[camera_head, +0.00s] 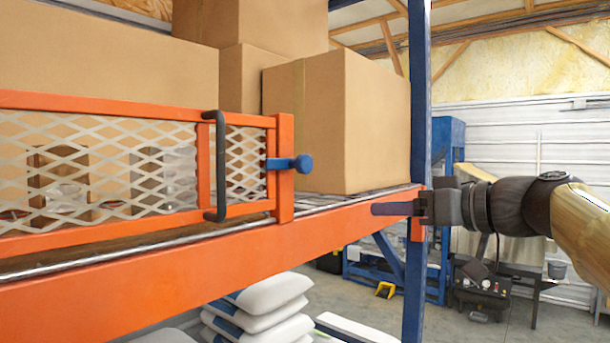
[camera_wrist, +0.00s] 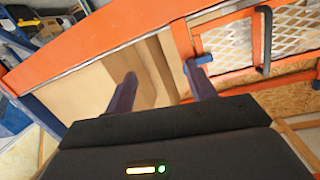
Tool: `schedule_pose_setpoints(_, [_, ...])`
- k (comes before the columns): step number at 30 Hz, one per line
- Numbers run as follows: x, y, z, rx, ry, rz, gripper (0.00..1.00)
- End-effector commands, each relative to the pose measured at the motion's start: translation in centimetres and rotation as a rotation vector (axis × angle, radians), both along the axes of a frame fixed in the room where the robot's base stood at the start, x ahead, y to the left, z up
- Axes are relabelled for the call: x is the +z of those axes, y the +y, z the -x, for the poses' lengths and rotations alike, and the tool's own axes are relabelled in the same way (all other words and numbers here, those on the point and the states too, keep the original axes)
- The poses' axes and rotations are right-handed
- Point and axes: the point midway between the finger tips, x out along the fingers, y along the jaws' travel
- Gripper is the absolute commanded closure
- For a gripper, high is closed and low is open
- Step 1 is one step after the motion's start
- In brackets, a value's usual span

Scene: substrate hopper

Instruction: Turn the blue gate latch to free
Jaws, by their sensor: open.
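The blue gate latch (camera_head: 290,164) is a bar with a round knob on the right post of the orange mesh gate (camera_head: 284,180). Its bar lies about level across the post. In the wrist view the latch (camera_wrist: 199,62) shows just beyond one finger. A black upright handle (camera_head: 220,165) is on the gate to the left of the latch. My gripper (camera_head: 378,209) is open and empty, to the right of and lower than the latch, in front of the orange shelf beam. In the wrist view its two fingers (camera_wrist: 162,88) stand apart. They appear clear of the latch.
The orange shelf beam (camera_head: 180,262) runs below the gate, and a blue rack upright (camera_head: 420,90) stands behind my wrist. Cardboard boxes (camera_head: 345,120) fill the shelf. White sacks (camera_head: 262,305) are stacked below. The space in front of the latch looks clear.

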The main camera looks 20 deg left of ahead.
Motion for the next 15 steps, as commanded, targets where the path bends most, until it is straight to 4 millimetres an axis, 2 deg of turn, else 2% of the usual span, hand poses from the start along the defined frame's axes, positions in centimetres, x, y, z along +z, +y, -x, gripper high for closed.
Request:
schedule_pose_setpoints(1, [2.8,0.2,0.8,0.036,-0.072,-0.023,0.45])
schedule_pose_setpoints(4, [5.9,0.7,2.3,0.09,-0.168,-0.053,0.45])
schedule_pose_setpoints(7, [6.8,0.8,2.8,0.109,-0.201,-0.062,0.45])
schedule_pose_setpoints(15, [6.7,0.8,2.8,0.107,-0.2,-0.061,0.45])
